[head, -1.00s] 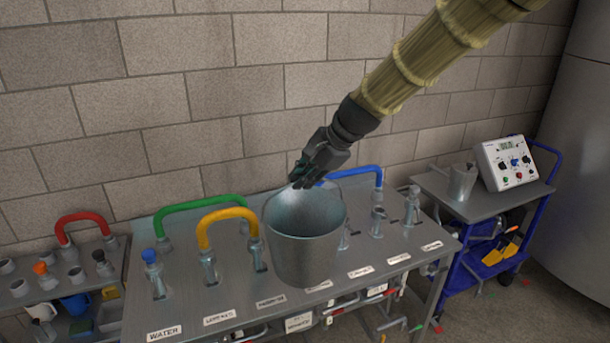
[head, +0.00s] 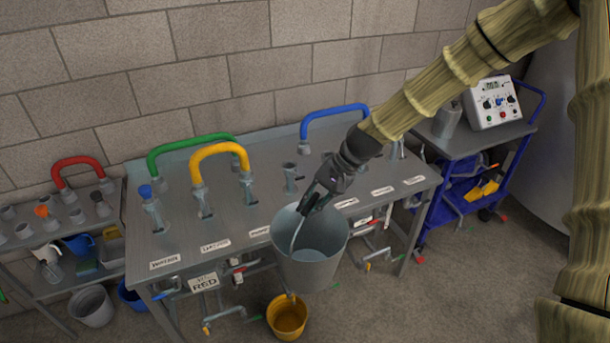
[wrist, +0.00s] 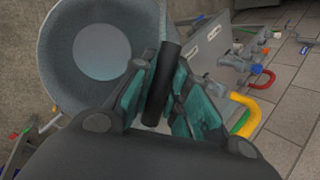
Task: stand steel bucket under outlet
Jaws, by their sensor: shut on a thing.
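The steel bucket (head: 312,262) hangs upright and empty in front of the table's front edge in the head view. My gripper (head: 313,200) is shut on its handle at the rim. In the wrist view my gripper (wrist: 165,95) has its jaws around a dark grip, with the bucket (wrist: 75,55) open beside it. Outlet pipes with taps show below the table, one at the left (head: 222,318) and one at the right (head: 380,262). A yellow bucket (head: 287,318) stands on the floor below the steel one. The bucket hides part of the pipes behind it.
The steel table (head: 270,160) carries green, yellow and blue hoses and labelled ports. A shelf with a red hose (head: 80,162) is at left, with a grey bucket (head: 92,305) on the floor. A blue trolley (head: 470,160) stands at right. Floor at front right is clear.

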